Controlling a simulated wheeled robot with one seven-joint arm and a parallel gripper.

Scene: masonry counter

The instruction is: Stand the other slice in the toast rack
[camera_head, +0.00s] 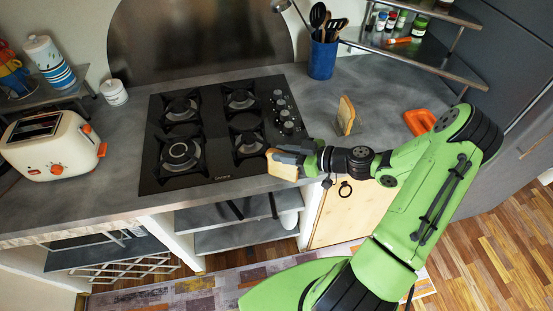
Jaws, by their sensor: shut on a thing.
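My gripper (290,157) is at the front edge of the counter, just right of the hob's front right corner. It is shut on a tan bread slice (281,168), which shows below and left of the fingers. Part of the slice is hidden by the fingers. Another bread slice (346,113) stands upright on the counter, up and right of my gripper. The toast rack around its foot is too small and too hidden to make out clearly. I cannot tell which slots are free.
A black gas hob (205,168) lies left of my gripper. A cream toaster (48,146) stands at the far left. A blue utensil pot (322,60) is at the back. An orange object (419,121) lies right of the standing slice. A metal shelf (425,52) holds jars.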

